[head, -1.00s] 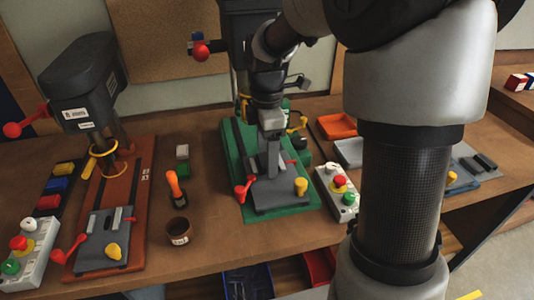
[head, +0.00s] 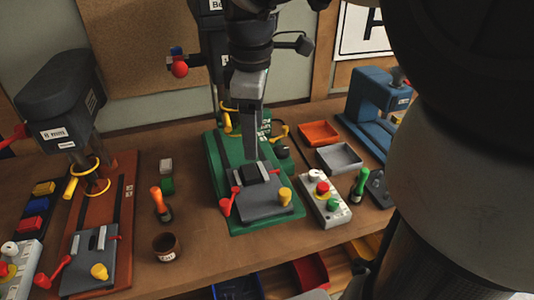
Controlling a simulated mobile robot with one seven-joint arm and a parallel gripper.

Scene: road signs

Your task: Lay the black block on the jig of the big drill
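The big drill (head: 216,160) has a green base and stands at mid table, its upper part partly behind my arm. Its jig (head: 262,207) is a grey plate with a red lever on the left and a yellow knob on the right. The black block (head: 257,173) shows as a dark piece between the light jaws of the jig. My gripper (head: 251,155) points down right above it, its fingers seen nearly edge-on. I cannot tell whether the fingers touch or grip the block, or whether it rests fully on the jig.
A smaller drill (head: 62,105) with a red-brown base stands left. An orange tray (head: 320,134), a grey tray (head: 340,158) and a button box (head: 325,200) lie right of the jig. A brown cup (head: 166,248) and an orange-handled tool (head: 158,203) stand left of it.

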